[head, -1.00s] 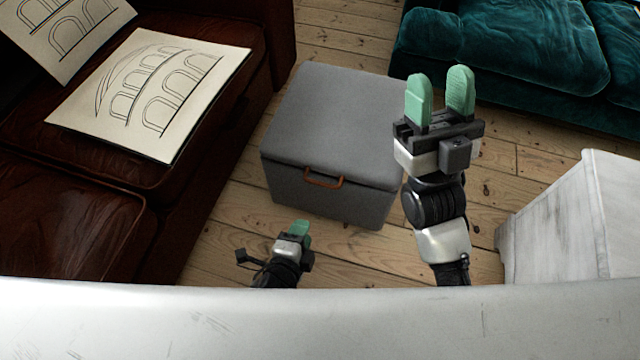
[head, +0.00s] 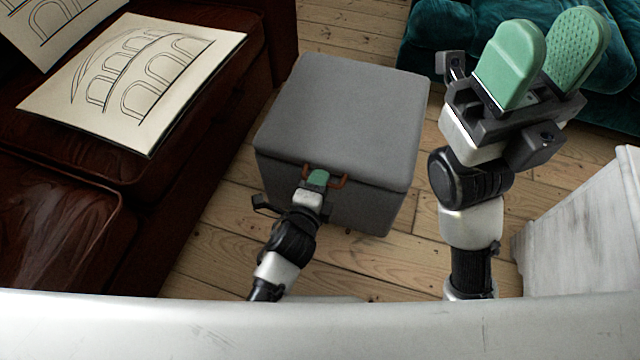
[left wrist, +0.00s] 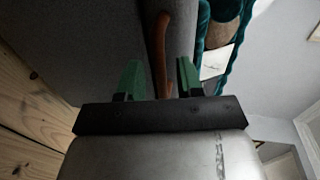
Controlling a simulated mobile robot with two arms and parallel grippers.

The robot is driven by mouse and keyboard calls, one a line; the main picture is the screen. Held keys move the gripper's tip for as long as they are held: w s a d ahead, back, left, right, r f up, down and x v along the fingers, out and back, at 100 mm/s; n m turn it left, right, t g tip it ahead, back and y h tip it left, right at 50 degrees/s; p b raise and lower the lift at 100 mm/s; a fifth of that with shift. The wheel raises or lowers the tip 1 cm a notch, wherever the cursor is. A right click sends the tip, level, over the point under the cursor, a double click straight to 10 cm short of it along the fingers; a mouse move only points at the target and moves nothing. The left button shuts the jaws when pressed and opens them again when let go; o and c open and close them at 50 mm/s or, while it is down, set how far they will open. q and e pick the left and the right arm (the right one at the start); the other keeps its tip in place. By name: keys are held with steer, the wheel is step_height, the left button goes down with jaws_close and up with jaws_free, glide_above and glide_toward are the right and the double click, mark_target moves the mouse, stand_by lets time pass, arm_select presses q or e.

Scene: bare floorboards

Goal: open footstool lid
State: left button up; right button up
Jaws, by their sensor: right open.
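The grey footstool (head: 335,205) stands on the floorboards in the head view, with its lid (head: 345,110) shut. A brown handle (head: 342,182) sits on its front, just under the lid's edge, partly hidden by my left gripper (head: 318,178). In the left wrist view my left gripper (left wrist: 160,80) is open, with one green finger on each side of the handle (left wrist: 161,45). A gap shows between the fingers and the handle. My right gripper (head: 543,62) is open and empty, raised to the right of the footstool.
A brown leather sofa (head: 215,130) with drawings on it (head: 135,75) stands at the left. A teal sofa (head: 440,45) is at the back right, and a white cabinet (head: 585,225) at the right. Bare floorboards (head: 345,25) show behind the footstool.

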arm_select(q)
steer(key=shift+w+d+f, duration=0.1)
steer(key=shift+w+d, duration=0.05)
steer(key=shift+w, duration=0.35)
jaws_close()
steer(key=shift+r, duration=0.2)
